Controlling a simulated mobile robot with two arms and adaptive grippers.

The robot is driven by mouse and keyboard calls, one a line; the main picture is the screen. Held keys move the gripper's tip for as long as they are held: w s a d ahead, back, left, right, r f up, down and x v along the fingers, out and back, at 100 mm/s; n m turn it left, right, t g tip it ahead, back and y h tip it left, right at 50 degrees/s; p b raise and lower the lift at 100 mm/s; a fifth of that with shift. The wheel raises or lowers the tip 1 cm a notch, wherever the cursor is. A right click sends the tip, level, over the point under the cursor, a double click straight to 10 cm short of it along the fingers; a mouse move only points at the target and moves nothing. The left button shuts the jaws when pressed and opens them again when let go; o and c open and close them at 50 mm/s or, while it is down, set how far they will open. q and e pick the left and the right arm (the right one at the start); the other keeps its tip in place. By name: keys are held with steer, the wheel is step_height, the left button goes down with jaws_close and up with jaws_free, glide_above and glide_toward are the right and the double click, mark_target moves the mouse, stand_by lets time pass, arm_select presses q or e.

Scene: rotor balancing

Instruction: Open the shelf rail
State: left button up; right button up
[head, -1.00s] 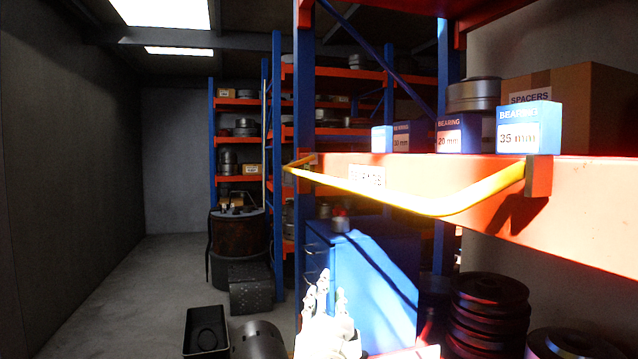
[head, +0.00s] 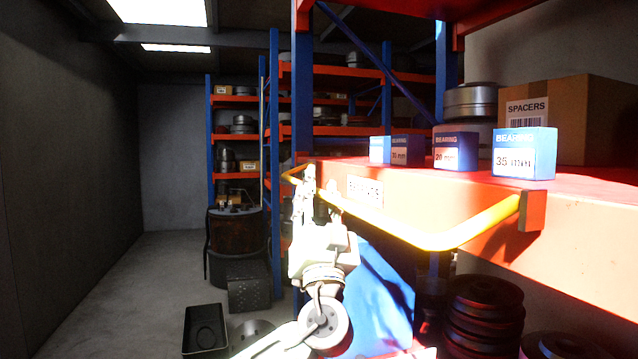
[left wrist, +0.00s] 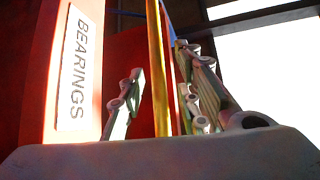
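My left gripper (head: 318,188) is raised at the rail's left part, by the BEARINGS label (head: 365,191). In the left wrist view the rail (left wrist: 157,70) passes between the fingers of the left gripper (left wrist: 160,98). The fingers stand apart, with gaps beside the rail; no grip shows. In the head view the fingers partly hide the rail. My right gripper is not seen.
Blue bearing boxes (head: 524,153) and a cardboard SPACERS box (head: 570,118) stand on the shelf above the rail. A blue cabinet (head: 378,300) and stacked dark discs (head: 484,312) are below. Open floor (head: 150,290) lies to the left.

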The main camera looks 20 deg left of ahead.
arm_select(q)
steer(key=shift+w, duration=0.15)
jaws_close()
stand_by(0.5)
